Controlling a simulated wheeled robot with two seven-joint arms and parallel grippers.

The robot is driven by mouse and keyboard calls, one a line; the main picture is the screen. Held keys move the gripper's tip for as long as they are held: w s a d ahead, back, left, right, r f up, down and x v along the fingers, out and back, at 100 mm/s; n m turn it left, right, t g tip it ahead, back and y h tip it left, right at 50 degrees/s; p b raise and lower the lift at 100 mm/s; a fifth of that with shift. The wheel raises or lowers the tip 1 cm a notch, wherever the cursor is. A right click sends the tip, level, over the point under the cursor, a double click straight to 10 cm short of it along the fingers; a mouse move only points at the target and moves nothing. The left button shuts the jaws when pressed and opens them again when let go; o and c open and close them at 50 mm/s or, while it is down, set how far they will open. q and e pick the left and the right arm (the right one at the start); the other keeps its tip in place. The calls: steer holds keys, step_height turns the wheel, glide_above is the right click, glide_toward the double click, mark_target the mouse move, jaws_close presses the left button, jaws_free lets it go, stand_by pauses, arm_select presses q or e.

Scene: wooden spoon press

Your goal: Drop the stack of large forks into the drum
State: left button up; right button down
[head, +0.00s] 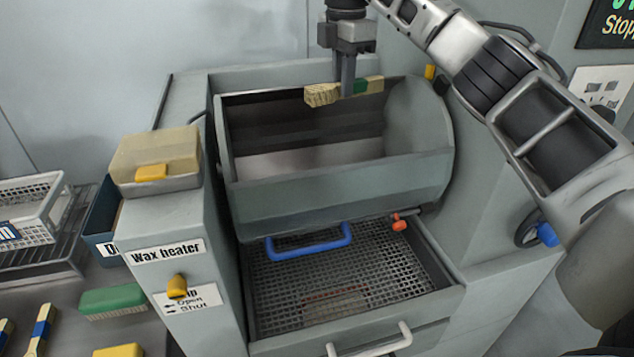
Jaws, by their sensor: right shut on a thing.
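My right gripper (347,88) reaches in from the upper right and points down over the drum (340,190). It is shut on the stack of large forks (322,95), a pale wooden bundle with a green band. The stack is held level at about the height of the drum's back rim, above its opening. The drum is a wide grey-green trough with its opening facing up, and the inside that shows looks empty. My left gripper is not in view.
The wax heater (165,252) stands left. A white crate (35,205), green-topped block (112,299) and blue-banded wooden pieces (42,327) lie further left.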

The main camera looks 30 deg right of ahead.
steer(key=c, duration=1.3)
jaws_free()
